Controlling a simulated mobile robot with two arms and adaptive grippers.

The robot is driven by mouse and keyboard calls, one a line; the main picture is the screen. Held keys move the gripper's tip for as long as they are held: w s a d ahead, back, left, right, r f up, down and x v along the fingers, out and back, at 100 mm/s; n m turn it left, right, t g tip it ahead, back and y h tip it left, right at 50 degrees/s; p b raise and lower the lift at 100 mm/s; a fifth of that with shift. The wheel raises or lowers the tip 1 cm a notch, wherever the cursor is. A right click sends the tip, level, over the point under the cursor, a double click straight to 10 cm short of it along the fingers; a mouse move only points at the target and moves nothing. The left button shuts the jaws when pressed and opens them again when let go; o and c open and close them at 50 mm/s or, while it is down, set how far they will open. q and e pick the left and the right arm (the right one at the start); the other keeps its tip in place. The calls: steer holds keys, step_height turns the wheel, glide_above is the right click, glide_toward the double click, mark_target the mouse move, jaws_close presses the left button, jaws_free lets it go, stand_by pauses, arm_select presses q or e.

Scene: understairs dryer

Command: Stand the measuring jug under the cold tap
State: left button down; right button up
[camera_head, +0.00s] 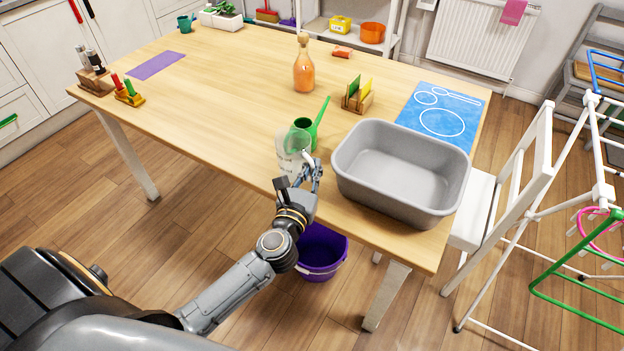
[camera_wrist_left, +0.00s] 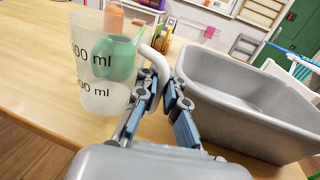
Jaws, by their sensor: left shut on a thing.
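The clear measuring jug (camera_head: 290,158) stands upright at the near edge of the wooden table in the head view. In the left wrist view the jug (camera_wrist_left: 92,80) shows "ml" markings and a pale handle on its right. My left gripper (camera_head: 307,182) is at the jug's near right side. In the left wrist view the left gripper (camera_wrist_left: 165,90) is shut on the jug's handle. I cannot tell whether the jug's base touches the table. No cold tap shows in either view. My right gripper is not in view.
A grey basin (camera_head: 362,180) stands just right of the jug. A green watering can (camera_head: 303,128) is close behind it. An orange bottle (camera_head: 304,70) and a rack with cards (camera_head: 357,101) stand farther back. The table's left half (camera_head: 200,105) is mostly clear. A purple bucket (camera_head: 322,255) is on the floor.

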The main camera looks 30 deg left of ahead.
mark_target(310, 181)
arm_select(q)
steer(key=f, duration=0.1)
steer(key=f+b, duration=0.1)
steer(key=f, duration=0.1)
steer(key=shift+w+a+f, duration=0.25)
steer(key=shift+f, duration=0.1)
steer(key=shift+f+b, duration=0.2)
steer(key=shift+b, duration=0.2)
steer(key=c, duration=1.7)
jaws_free()
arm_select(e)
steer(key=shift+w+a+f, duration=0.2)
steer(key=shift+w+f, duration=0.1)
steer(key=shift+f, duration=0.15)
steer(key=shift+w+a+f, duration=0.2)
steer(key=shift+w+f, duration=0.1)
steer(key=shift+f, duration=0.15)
arm_select(q)
steer(key=shift+r, duration=0.15)
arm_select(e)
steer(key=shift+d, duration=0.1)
